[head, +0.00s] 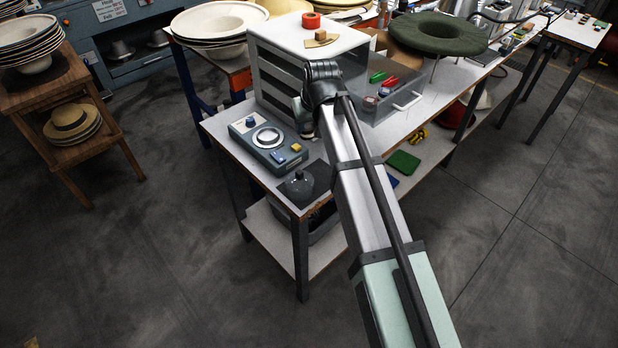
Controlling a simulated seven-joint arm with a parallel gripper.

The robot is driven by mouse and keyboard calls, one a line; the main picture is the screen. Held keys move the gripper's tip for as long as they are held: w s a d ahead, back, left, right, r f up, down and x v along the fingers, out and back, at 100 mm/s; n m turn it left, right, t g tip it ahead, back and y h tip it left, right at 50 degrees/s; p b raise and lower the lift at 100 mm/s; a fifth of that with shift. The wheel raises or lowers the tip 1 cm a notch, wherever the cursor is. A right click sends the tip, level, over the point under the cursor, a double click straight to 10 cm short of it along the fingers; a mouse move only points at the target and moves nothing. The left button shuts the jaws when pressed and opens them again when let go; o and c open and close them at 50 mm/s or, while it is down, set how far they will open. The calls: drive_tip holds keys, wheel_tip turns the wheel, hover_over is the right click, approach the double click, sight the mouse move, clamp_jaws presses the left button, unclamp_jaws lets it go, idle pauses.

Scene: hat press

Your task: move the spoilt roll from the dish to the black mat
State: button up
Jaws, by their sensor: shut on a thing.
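My gripper (305,122) is at the far end of my arm, in front of the grey drawer cabinet and just right of the blue-grey device. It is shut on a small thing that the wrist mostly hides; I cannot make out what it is. A red roll (311,20) sits on the cabinet top.
A wooden wedge (320,39) lies on the cabinet top. A green pad (404,162) is right of my arm. Bare bench is scarce around the device.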

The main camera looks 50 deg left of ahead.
hover_over(322, 170)
drive_tip(key=s+d, duration=0.1)
drive_tip(key=f, duration=0.1)
drive_tip(key=shift+w+d+f, duration=0.1)
drive_tip(key=shift+d+f, duration=0.1)
drive_tip(key=shift+f, duration=2.4)
drive_tip(key=shift+d+f, duration=0.2)
drive_tip(key=shift+f, duration=2.35)
drive_tip(key=shift+f, duration=0.15)
drive_tip(key=o, duration=0.8)
drive_tip(key=shift+c, duration=0.2)
drive_tip(key=v, duration=1.2)
drive_tip(key=shift+d, duration=0.1)
